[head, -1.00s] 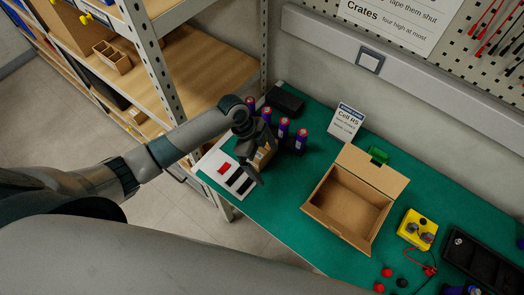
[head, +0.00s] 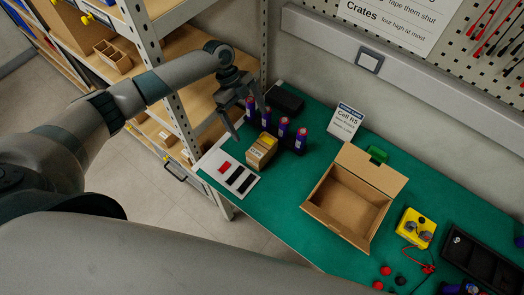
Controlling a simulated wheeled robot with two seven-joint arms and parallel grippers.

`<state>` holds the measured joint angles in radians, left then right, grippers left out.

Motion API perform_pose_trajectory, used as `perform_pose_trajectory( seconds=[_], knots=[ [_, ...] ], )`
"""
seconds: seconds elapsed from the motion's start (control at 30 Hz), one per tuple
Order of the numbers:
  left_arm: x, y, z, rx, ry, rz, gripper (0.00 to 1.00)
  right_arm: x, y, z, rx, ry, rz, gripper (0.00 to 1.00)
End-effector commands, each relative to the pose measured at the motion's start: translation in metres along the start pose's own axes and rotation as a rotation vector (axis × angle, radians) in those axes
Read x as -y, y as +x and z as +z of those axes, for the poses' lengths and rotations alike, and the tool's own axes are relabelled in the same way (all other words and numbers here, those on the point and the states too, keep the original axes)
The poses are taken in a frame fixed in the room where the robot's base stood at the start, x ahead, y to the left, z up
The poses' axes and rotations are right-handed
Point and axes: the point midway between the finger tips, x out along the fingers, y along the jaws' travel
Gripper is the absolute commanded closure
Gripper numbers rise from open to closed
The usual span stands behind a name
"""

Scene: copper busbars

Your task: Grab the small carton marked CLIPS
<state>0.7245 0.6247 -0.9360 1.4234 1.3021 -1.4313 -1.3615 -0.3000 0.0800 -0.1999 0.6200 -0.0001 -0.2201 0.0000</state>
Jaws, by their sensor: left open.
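A small brown carton (head: 258,157) with a yellow top and a label stands on the green mat, near the left end of the table. Its lettering is too small to read. My left gripper (head: 247,124) is open and empty, above and to the left of the carton and apart from it. Its fingers point down. My right gripper is not in view.
Dark blue cylinders with red tops (head: 283,128) stand in a dark holder just behind the carton. An open cardboard box (head: 346,205) stands to the right. A metal-post shelf (head: 166,88) rises at left.

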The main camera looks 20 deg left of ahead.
Motion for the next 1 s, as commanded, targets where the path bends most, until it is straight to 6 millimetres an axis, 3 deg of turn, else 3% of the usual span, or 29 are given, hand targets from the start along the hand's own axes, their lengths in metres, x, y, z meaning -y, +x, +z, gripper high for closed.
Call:
perform_pose_trajectory(
  seconds=[0.23, 0.7, 1.0],
  knots=[
    [-0.001, 0.025, -0.001, -0.001, -0.002, 0.003, 0.00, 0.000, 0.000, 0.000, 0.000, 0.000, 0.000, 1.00],
    [0.000, 0.109, 0.001, -0.001, 0.000, 0.001, 0.00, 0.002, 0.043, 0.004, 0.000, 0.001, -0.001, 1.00],
    [0.000, 0.121, 0.000, 0.000, 0.000, 0.000, 0.00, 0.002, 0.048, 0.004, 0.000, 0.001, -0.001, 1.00]
  ],
)
